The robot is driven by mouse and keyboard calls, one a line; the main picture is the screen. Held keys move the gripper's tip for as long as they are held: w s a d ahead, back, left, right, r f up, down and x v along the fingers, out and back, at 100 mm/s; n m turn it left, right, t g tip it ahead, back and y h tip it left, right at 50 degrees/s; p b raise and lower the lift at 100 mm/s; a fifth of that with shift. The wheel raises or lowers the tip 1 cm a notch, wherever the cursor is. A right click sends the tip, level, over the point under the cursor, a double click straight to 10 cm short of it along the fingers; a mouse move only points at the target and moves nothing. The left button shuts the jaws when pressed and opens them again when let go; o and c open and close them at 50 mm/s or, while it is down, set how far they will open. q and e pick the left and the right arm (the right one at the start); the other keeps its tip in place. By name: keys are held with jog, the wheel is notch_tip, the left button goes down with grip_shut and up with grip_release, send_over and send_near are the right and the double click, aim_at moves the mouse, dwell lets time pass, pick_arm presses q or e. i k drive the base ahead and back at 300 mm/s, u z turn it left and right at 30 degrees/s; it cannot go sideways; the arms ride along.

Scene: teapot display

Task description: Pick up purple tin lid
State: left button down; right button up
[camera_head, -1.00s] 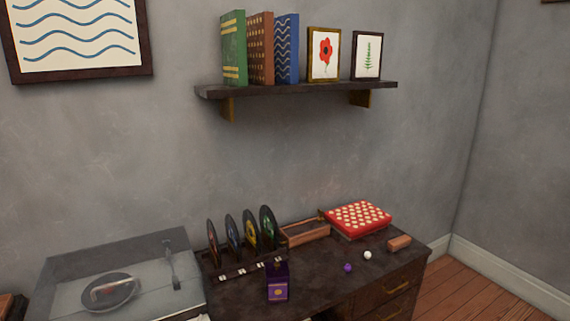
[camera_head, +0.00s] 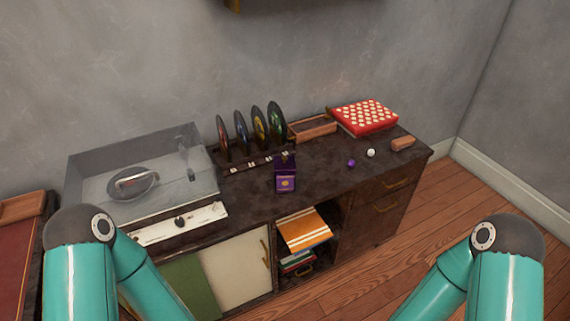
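A small purple tin (camera_head: 285,183) with a gold mark on its front stands near the front edge of the dark cabinet top, before the record rack. A darker purple part (camera_head: 285,162) rises behind it and looks like its lid, standing up; I cannot tell whether it is attached. My two teal arms come in from the lower left and lower right. Neither gripper is in view.
The cabinet top (camera_head: 245,198) also holds a record player (camera_head: 140,185) under a clear cover, a rack of several records (camera_head: 240,135), a wooden tray (camera_head: 313,129), a red dotted box (camera_head: 364,117), a purple ball (camera_head: 351,163), a white ball (camera_head: 371,153) and a wooden block (camera_head: 402,143).

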aim_at(280, 163)
jog(key=z, duration=0.55)
jog(key=i, duration=0.2)
jog(key=u, duration=3.1)
jog(key=k, duration=1.15)
jog(key=z, duration=1.2)
jog(key=i, duration=1.05)
jog(key=u, duration=0.2)
